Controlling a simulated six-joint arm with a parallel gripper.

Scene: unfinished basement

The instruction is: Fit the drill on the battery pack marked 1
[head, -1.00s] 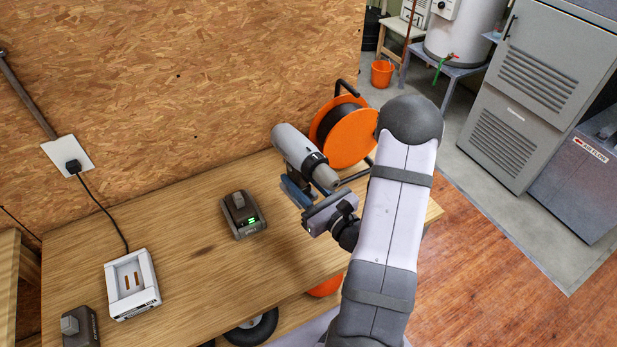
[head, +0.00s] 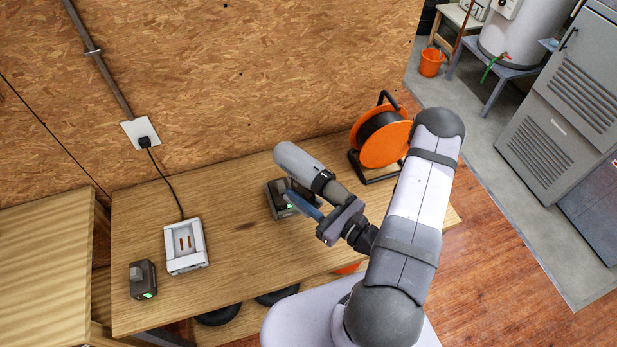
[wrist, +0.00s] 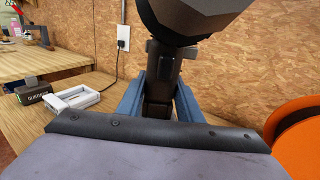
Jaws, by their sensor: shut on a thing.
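My gripper (head: 303,198) is shut on the handle of the grey drill (head: 302,164), which is roughly upright. The wrist view shows the blue fingers (wrist: 158,98) on both sides of the handle (wrist: 161,72). A dark battery pack (head: 273,200) with a green light stands on the bench, partly hidden behind the drill and gripper. I cannot tell whether the drill's foot touches it. A second dark pack (head: 143,279) with a green light stands at the bench's left; it also shows in the wrist view (wrist: 32,92). I cannot read a number on either.
A white charger (head: 185,247) with a cable to a wall socket (head: 141,133) lies on the wooden bench (head: 235,262). An orange cable reel (head: 384,140) stands close behind and right of the drill. The OSB wall is behind. The bench between charger and drill is clear.

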